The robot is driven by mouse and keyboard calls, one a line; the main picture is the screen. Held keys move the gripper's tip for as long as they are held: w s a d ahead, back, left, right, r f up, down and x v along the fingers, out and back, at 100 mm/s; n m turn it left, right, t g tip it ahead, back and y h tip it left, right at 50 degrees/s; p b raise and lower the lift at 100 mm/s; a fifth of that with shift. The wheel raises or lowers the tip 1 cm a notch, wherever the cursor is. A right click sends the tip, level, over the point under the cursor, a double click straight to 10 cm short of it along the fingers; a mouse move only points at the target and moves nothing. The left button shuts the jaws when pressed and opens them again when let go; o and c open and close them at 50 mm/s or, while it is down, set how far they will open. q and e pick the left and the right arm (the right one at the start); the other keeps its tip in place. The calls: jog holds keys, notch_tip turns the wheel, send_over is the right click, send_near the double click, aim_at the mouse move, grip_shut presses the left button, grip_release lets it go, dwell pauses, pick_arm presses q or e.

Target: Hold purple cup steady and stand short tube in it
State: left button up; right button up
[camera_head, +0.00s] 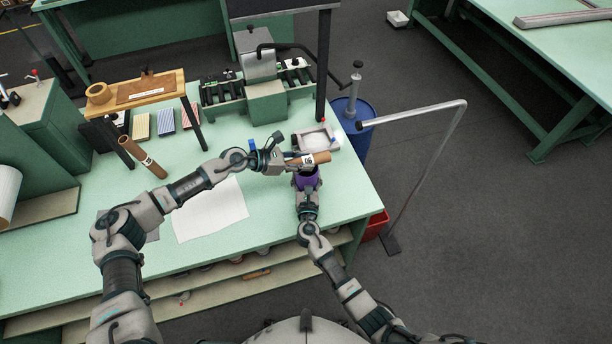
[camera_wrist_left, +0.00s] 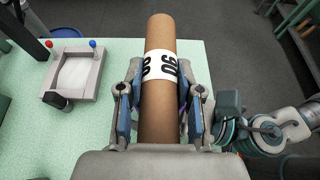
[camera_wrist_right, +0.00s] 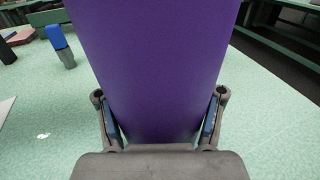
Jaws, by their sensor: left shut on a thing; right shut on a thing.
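The short tube (camera_head: 312,159) is brown cardboard with a white label. My left gripper (camera_head: 284,163) is shut on it and holds it lying roughly level above the purple cup (camera_head: 307,178). In the left wrist view the tube (camera_wrist_left: 160,100) runs between the two fingers of my left gripper (camera_wrist_left: 160,115), its label reading 06. The cup stands near the table's front right edge, and its mouth is partly hidden by the tube and left gripper. My right gripper (camera_head: 307,194) is shut on the cup. In the right wrist view the purple wall (camera_wrist_right: 155,70) fills the space between the fingers (camera_wrist_right: 160,125).
A grey tray (camera_head: 316,139) with red and blue knobs lies behind the cup. A white sheet (camera_head: 210,210) lies mid-table. A blue barrel (camera_head: 354,135) and a bent metal pipe (camera_head: 440,115) stand to the right.

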pick_arm(q)
jog(key=shift+f, duration=0.65)
jog(key=o, duration=1.1)
jog(key=shift+o, duration=0.2)
jog(key=v, duration=1.2)
jog(key=shift+w+f, duration=0.1)
jog(key=shift+f, duration=0.05)
jog(key=shift+a, duration=0.1)
pick_arm(e)
jog(key=o, duration=1.3)
jog(key=shift+c, duration=0.2)
